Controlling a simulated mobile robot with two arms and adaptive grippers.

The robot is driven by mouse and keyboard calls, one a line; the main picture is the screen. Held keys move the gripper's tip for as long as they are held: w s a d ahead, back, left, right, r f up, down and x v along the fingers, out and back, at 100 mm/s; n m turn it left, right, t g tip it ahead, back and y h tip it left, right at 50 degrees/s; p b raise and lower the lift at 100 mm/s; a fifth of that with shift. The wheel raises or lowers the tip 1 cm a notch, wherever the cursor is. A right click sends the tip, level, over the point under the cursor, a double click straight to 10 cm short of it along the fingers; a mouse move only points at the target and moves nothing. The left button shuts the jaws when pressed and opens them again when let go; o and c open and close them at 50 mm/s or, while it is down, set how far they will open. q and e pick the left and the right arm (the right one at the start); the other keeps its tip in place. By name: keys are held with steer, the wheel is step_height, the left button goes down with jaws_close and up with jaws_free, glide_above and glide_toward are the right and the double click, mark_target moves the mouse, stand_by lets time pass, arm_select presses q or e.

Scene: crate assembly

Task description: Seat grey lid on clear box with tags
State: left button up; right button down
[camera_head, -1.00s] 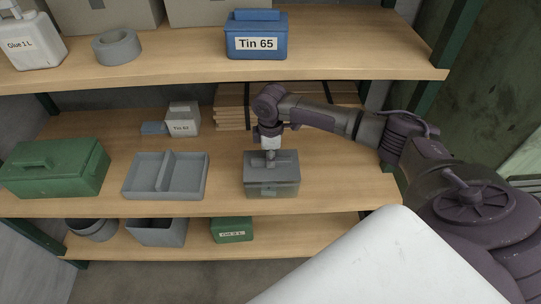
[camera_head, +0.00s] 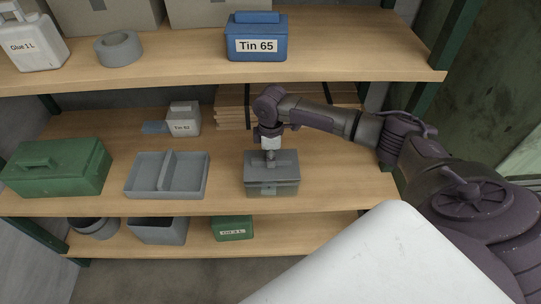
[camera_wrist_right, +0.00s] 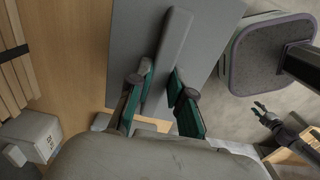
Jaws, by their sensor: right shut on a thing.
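The clear box (camera_head: 272,190) stands on the middle shelf, right of the grey divided tray. Its smoky walls show something pale inside, too faint to identify. The grey lid (camera_head: 287,163) lies level over the box top; I cannot tell whether its rim is fully down. My right gripper (camera_head: 270,155) comes from above and is shut on the lid's raised handle. In the right wrist view the fingers (camera_wrist_right: 160,98) stand on either side of the handle bar of the lid (camera_wrist_right: 135,45). My left gripper (camera_wrist_right: 260,111) shows small in that view, its fingers apart and empty.
The grey divided tray (camera_head: 166,192) and a green toolbox (camera_head: 57,166) stand to the left. A small box marked Tin 62 (camera_head: 183,127) and stacked boards (camera_head: 231,118) are behind. The upper shelf (camera_head: 180,66) overhangs. Bare shelf lies right of the clear box.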

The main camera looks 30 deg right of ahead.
steer(key=shift+f, duration=0.55)
stand_by(0.8)
steer(key=c, duration=1)
jaws_free()
